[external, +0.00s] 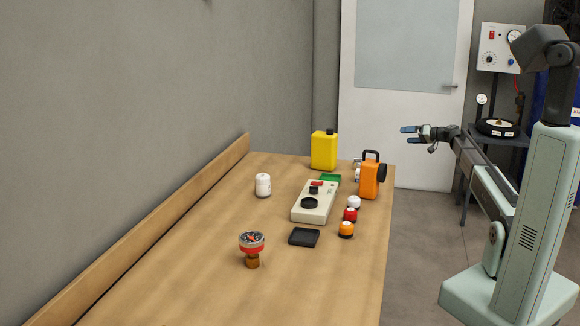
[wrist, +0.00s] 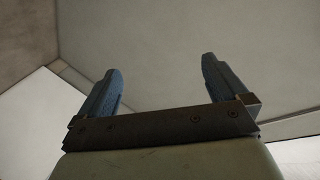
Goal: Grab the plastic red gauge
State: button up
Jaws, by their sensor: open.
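The red gauge (external: 252,246) has a round dial face with a red band and a brown stem below. It stands on the wooden table near the front, apart from the other objects. My gripper (external: 408,135) is raised in the air beyond the table's right edge, far from the gauge. Its two blue fingers are spread apart with nothing between them, as the wrist view (wrist: 161,85) also shows. The gauge does not show in the wrist view, which looks toward bare wall or ceiling surfaces.
A black tray (external: 304,237), a beige device (external: 313,207), a white bottle (external: 263,186), a yellow canister (external: 324,152) and an orange container (external: 369,180) stand on the table. White, red (external: 350,215) and orange (external: 346,230) small jars line the right side. A wooden ledge (external: 170,215) runs along the left.

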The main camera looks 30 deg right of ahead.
jog(key=w+a+r+n+g+y, duration=0.1)
jog(key=w+a+n+g+y, duration=0.2)
jog(key=a, duration=1.1)
jog(key=w+a+r+n+g+y, duration=0.1)
jog(key=w+a+n+g+y, duration=0.15)
jog(key=a, duration=1.15)
jog(key=s+a+r+n+g+y, duration=0.1)
jog(key=s+a+n+g, duration=0.25)
jog(key=a, duration=0.85)
jog(key=s+a+n+g+y, duration=0.15)
jog(key=a+g, duration=0.25)
jog(key=a, duration=0.8)
jog(key=n+h, duration=0.8)
jog(key=n, duration=0.2)
send_near(252, 236)
jog(key=shift+g, duration=0.4)
jog(key=shift+w+x, duration=0.1)
jog(key=shift+x, duration=2.55)
jog(key=shift+w+x, duration=0.15)
jog(key=shift+x, duration=2.5)
